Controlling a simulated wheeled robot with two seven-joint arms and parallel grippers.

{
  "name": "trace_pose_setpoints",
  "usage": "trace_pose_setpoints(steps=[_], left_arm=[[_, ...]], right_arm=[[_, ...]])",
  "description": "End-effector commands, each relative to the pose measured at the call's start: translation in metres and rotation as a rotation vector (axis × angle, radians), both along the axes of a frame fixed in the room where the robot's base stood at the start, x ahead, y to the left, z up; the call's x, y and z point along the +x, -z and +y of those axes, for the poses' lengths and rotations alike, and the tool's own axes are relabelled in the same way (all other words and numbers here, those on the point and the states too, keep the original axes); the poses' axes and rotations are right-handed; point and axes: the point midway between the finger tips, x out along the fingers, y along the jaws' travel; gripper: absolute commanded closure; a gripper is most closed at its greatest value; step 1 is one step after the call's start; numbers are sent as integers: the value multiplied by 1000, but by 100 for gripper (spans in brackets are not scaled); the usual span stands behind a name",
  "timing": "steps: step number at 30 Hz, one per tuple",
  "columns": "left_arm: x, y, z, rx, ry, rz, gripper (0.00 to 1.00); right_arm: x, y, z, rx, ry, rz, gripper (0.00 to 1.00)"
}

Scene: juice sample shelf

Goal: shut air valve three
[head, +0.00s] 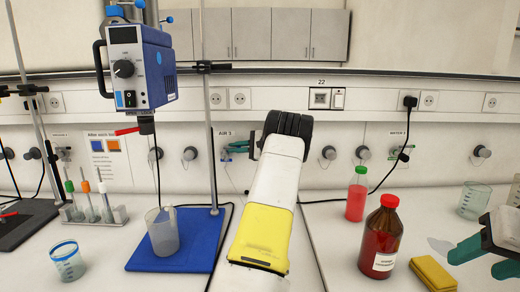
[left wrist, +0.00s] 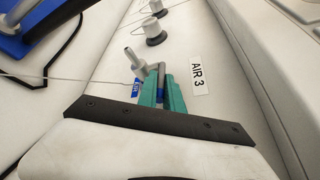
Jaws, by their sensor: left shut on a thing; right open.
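Air valve three is a grey tap (left wrist: 139,64) on the white wall panel, beside the AIR 3 label (left wrist: 197,74) in the left wrist view. Its blue handle (left wrist: 161,78) is between the teal fingers of my left gripper (left wrist: 161,95), which is shut on it. In the head view the AIR 3 label (head: 225,133) shows just above my left gripper (head: 235,147), and my arm covers part of that area. The fingers hide much of the handle. My right gripper (head: 484,259) is open and empty at the right edge, above the bench.
A blue stirrer motor (head: 140,67) hangs on a stand left of my left arm, above a beaker (head: 162,232) on a blue base (head: 203,240). A brown bottle (head: 381,238), a red-filled bottle (head: 357,194) and a yellow sponge (head: 433,273) stand or lie to the right.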

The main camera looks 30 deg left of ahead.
Motion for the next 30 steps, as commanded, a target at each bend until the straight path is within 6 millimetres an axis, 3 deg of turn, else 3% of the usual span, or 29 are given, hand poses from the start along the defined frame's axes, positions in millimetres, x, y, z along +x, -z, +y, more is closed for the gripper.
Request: trace_pose_setpoints(steps=[17,18,19,30], left_arm=[[0,-2,0,2,-103,-1,100],[0,-2,0,2,-103,-1,88],[-1,-2,0,2,-103,-1,82],[1,-1,-4,-1,-100,0,81]], right_arm=[[0,0,0,0,0,0,47],[0,0,0,0,0,0,47],[0,0,0,0,0,0,47],[0,0,0,0,0,0,47]])
